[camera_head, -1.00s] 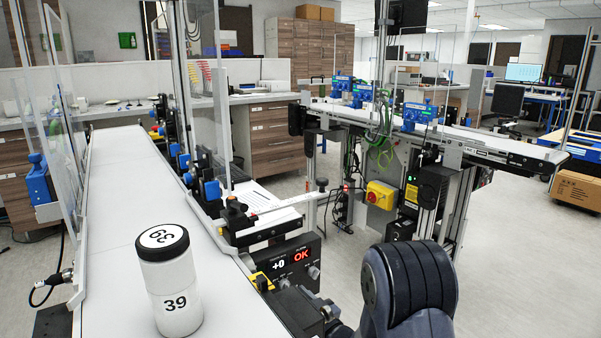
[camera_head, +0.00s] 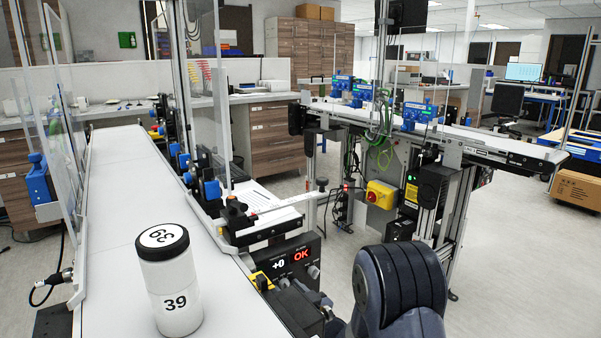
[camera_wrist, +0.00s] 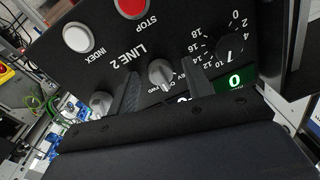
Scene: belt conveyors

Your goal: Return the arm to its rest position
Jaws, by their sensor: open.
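My gripper (camera_wrist: 163,80) shows in the wrist view as two dark fingers standing apart with nothing between them. A black control panel (camera_wrist: 105,55) marked LINE 2 fills the view behind them, upside down. The panel has a red STOP button (camera_wrist: 132,5), a white INDEX button (camera_wrist: 77,37) and a grey knob (camera_wrist: 161,73) seen between the fingers. I cannot tell whether the fingers touch the panel.
A white jar (camera_head: 175,290) with a black lid, marked 39, stands upright on the near belt (camera_head: 112,215). Open floor (camera_head: 520,250) lies at right.

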